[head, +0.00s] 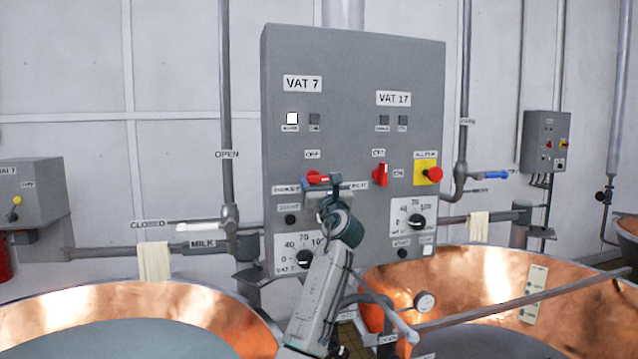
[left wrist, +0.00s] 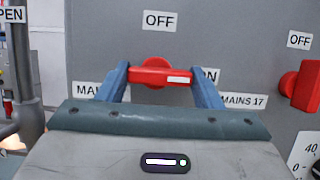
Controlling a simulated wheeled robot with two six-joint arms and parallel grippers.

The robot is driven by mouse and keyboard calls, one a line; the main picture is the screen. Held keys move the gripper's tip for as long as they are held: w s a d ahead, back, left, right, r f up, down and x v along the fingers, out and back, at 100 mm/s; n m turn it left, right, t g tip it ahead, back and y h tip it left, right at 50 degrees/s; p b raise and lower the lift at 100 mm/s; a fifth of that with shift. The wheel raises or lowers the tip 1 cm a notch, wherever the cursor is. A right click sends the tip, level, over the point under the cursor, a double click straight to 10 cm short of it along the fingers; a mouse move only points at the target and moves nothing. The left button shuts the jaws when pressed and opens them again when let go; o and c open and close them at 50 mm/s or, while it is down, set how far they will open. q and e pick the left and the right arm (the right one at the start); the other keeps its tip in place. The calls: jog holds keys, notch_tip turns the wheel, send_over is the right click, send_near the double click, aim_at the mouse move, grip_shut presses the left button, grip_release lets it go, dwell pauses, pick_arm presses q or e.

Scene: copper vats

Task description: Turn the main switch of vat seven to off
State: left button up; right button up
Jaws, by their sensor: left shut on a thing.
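The red main switch of vat seven (head: 316,178) sits on the grey panel under the VAT 7 label (head: 302,84). In the left wrist view its handle (left wrist: 160,76) lies horizontal, with the white mark at its right end toward the ON label (left wrist: 209,76). The OFF label (left wrist: 160,20) is straight above it. My left gripper (head: 325,188) is at the switch, its two blue fingers (left wrist: 160,80) shut on the handle's ends. My right gripper is not in view.
The red vat 17 switch (head: 380,174) stands upright to the right, near a red emergency button on a yellow plate (head: 425,172). A black dial (head: 305,258) sits below. Copper vats (head: 150,300) stand on both sides. A white lamp (head: 292,118) is bright under VAT 7.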

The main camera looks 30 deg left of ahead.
pick_arm(q)
jog(key=n+g+y+b, duration=0.1)
jog(key=n+g+b, duration=0.1)
jog(key=n+b, duration=0.1)
jog(key=n+g+y+b, duration=0.1)
jog(key=n+b, duration=0.2)
jog(key=n, duration=0.2)
jog(key=shift+w+d+g, duration=0.1)
jog(key=shift+g, duration=0.3)
jog(key=n+g+b, duration=0.1)
jog(key=n, duration=0.2)
jog(key=shift+r+n+g, duration=0.15)
jog(key=shift+n+g, duration=0.35)
jog(key=shift+n, duration=0.6)
jog(key=n+g, duration=0.1)
jog(key=n, duration=0.2)
jog(key=shift+r+b, duration=0.15)
jog(key=shift+b, duration=0.2)
jog(key=n+g, duration=0.1)
jog(key=n, duration=0.1)
jog(key=n+h, duration=0.1)
jog(key=n, duration=0.2)
jog(key=shift+r+g+h, duration=0.1)
jog(key=shift+g+h, duration=0.2)
jog(key=shift+g, duration=0.1)
jog(key=shift+n+p, duration=0.35)
jog(key=shift+n, duration=0.25)
jog(key=shift+h, duration=0.3)
